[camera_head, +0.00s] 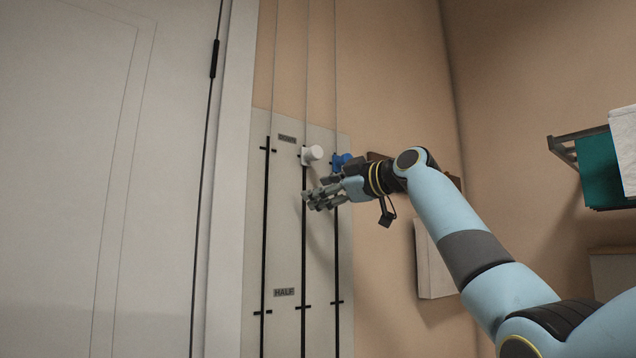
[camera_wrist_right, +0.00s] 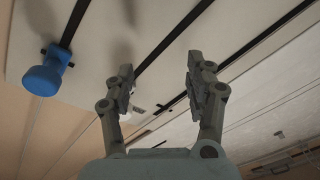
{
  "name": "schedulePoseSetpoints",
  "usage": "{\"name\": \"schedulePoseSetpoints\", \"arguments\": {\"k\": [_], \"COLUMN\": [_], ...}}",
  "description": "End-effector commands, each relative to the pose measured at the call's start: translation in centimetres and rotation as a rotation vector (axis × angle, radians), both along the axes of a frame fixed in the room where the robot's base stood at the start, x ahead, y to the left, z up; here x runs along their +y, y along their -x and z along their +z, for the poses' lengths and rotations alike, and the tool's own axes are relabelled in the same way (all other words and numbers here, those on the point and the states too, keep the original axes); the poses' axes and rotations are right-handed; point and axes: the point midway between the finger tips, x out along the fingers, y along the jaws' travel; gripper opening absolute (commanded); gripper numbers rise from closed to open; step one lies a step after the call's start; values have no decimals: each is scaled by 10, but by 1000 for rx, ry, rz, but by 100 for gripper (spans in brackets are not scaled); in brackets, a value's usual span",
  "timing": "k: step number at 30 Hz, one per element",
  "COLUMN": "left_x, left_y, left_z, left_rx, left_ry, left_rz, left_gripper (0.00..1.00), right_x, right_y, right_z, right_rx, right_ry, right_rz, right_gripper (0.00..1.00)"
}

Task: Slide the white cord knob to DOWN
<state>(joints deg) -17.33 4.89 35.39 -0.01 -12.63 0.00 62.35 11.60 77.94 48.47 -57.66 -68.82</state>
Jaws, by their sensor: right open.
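The white knob (camera_head: 312,155) sits on the middle black track of a pale wall panel (camera_head: 285,215), beside the upper tick mark. A small label (camera_head: 287,138) left of it is too blurred to read surely. A lower label (camera_head: 284,292) reads HALF. My right gripper (camera_head: 322,197) is open and empty in front of the panel, a little below the white knob and apart from it. In the right wrist view the open fingers (camera_wrist_right: 158,76) have nothing between them. My left gripper is out of view.
A blue knob (camera_head: 341,160) is on the right track, close behind my right wrist; it also shows in the wrist view (camera_wrist_right: 46,75). The left track bears no visible knob. A white door (camera_head: 90,180) stands left. A rack with teal cloth (camera_head: 598,170) is at right.

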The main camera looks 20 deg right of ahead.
Motion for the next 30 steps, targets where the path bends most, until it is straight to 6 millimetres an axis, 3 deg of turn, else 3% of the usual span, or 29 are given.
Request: {"name": "schedulePoseSetpoints", "arguments": {"k": [4,13,26,30], "left_x": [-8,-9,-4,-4], "left_y": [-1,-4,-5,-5], "left_z": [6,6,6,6], "left_rx": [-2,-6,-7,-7], "left_ry": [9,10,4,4], "left_rz": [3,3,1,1], "left_gripper": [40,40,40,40], "right_x": [7,8,8,8], "right_y": [-11,-13,-13,-13], "right_z": [1,0,0,0], "right_rx": [-1,-1,0,0], "right_ry": [0,1,1,1], "right_rz": [1,1,0,0], "right_gripper": [55,55,0,0]}}
